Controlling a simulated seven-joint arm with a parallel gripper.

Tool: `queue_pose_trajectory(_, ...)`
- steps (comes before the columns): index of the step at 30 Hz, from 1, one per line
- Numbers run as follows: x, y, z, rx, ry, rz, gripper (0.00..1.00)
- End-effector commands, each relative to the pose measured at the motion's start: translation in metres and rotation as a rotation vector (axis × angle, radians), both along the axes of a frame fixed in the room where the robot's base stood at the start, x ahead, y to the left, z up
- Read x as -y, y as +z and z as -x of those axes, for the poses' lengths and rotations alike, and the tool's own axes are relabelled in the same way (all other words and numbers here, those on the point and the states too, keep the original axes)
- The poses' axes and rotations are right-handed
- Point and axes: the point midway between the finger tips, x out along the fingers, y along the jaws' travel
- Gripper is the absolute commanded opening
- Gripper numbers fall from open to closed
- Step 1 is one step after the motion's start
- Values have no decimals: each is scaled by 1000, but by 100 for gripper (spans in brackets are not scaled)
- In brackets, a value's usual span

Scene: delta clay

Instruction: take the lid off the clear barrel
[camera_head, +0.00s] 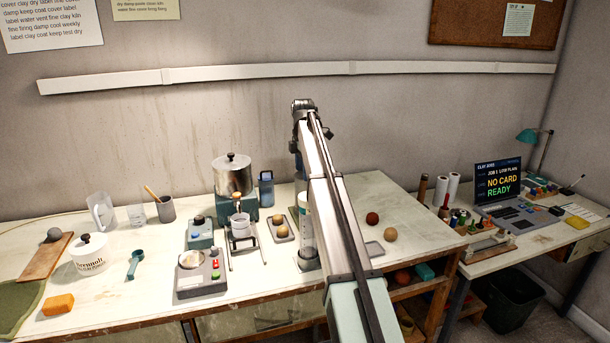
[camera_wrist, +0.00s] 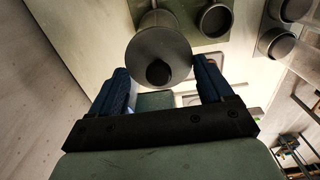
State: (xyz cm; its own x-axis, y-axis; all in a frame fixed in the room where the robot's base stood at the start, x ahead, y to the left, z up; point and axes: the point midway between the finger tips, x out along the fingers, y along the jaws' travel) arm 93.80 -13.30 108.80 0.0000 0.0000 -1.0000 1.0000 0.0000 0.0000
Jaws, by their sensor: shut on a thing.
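My gripper (camera_wrist: 162,78) shows in the wrist view with a blue finger on each side of a round grey lid (camera_wrist: 142,52) with a dark knob. It is shut on the lid at its edges. My gripper is mostly hidden behind my arm there, above this cylinder. I cannot tell whether the lid still touches the barrel.
A lidded metal pot (camera_head: 232,175) on a teal base stands left of my arm. Loose balls (camera_head: 390,234) lie to the right.

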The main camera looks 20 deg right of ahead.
Motion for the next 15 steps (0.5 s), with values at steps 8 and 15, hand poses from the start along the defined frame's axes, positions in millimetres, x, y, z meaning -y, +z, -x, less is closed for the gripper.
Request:
queue_pose_trajectory(8,0,4,0,0,0,0,50)
queue_pose_trajectory(15,0,30,-1,2,0,0,50)
